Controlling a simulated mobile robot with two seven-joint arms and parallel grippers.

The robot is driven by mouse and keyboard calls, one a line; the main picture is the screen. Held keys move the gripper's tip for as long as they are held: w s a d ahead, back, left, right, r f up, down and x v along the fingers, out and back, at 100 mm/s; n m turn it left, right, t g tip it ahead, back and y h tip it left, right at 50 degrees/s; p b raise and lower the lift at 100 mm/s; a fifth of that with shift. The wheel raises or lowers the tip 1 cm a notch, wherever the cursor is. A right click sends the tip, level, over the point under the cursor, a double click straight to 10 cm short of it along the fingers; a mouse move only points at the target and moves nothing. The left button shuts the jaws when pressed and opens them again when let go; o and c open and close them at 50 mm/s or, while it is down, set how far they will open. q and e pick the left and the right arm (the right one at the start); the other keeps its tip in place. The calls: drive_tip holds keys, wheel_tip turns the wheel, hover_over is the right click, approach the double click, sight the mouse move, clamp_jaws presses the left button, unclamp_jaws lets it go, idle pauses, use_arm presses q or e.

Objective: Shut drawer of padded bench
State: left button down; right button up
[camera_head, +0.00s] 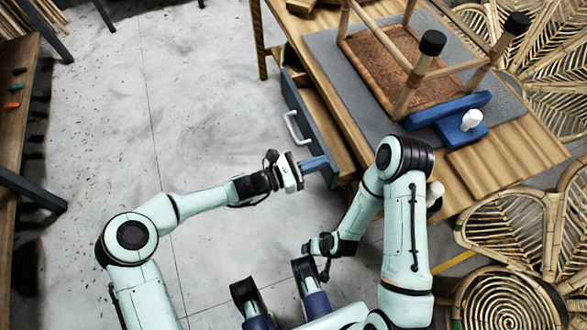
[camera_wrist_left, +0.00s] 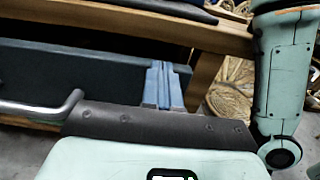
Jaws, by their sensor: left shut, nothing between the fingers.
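The padded bench (camera_head: 505,160) is a wooden bench with a grey pad on top. Its drawer (camera_head: 301,107) stands open, out from the bench's left side, with a dark blue-grey front and a pale bar handle (camera_head: 292,128). In the left wrist view the drawer front (camera_wrist_left: 75,85) spans the left, with the handle (camera_wrist_left: 45,110) below it. My left gripper (camera_head: 322,163) is shut and empty, its blue fingers at the near end of the drawer front. The fingers (camera_wrist_left: 167,75) overlap the front's end; I cannot tell whether they touch. My right gripper (camera_head: 310,245) is low, its fingers unclear.
An upturned stool with a woven seat (camera_head: 385,60) and blue clamp blocks (camera_head: 450,112) rest on the bench. Rattan chairs (camera_head: 510,235) crowd the right. Another wooden table (camera_head: 15,120) stands at far left. The grey floor between is mostly clear.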

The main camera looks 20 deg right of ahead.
use_arm(q)
drive_tip(key=shift+d, duration=1.8)
